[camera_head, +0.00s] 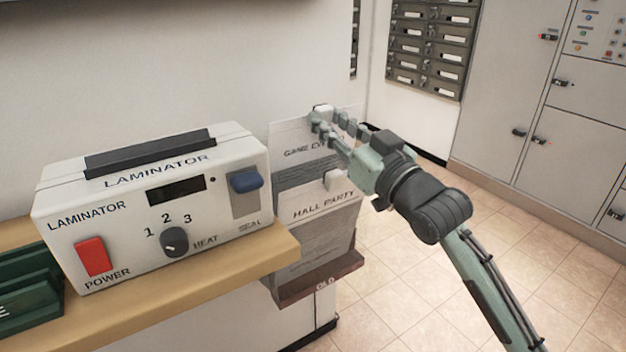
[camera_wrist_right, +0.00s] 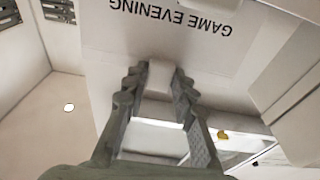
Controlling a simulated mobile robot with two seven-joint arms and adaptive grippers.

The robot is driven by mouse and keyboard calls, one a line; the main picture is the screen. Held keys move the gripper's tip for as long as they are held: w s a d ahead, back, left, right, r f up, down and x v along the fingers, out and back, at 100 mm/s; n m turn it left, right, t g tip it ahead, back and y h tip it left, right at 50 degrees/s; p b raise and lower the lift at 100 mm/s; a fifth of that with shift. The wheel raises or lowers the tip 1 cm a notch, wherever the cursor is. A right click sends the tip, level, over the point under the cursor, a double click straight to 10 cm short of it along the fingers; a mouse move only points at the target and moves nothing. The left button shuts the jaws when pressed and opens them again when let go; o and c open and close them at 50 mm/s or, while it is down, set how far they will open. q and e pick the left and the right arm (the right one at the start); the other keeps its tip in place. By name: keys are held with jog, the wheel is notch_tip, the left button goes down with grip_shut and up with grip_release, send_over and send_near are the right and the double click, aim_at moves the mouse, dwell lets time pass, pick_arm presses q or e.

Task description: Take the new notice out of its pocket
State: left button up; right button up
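A white notice headed "GAME EVENING" (camera_head: 290,150) stands upright in the upper part of the wall rack, and it also shows upside down in the right wrist view (camera_wrist_right: 150,40). My right gripper (camera_head: 334,116) is at its top edge. In the wrist view the right gripper's fingers (camera_wrist_right: 159,80) lie on both sides of a white tab (camera_wrist_right: 159,78) on this notice and seem shut on it. Below and in front is a "HALL PARTY" notice (camera_head: 325,215) with its own white tab (camera_head: 333,180). My left gripper is not in view.
A laminator (camera_head: 150,235) stands on a wooden shelf (camera_head: 200,285) left of the rack. A brown holder marked "OLD" (camera_head: 325,283) is at the rack's bottom. Green trays (camera_head: 25,290) are at far left. Mailboxes (camera_head: 432,45) and grey cabinets (camera_head: 500,95) stand behind; the tiled floor right is free.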

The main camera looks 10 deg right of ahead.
grip_shut()
jog(key=s+d+r, duration=0.1)
jog(key=s+r, duration=0.2)
jog(key=r, duration=1.7)
jog(key=shift+s+r, duration=0.15)
jog(key=shift+s, duration=0.05)
jog(key=shift+s+d, duration=0.1)
jog(key=shift+d, duration=0.05)
jog(key=r+b+v, duration=0.1)
jog(key=b+v, duration=0.4)
jog(key=v, duration=0.4)
jog(key=shift+s+d+r, duration=0.2)
jog(key=shift+s+r, duration=0.05)
jog(key=shift+s, duration=0.2)
dwell(1.0)
dwell(0.3)
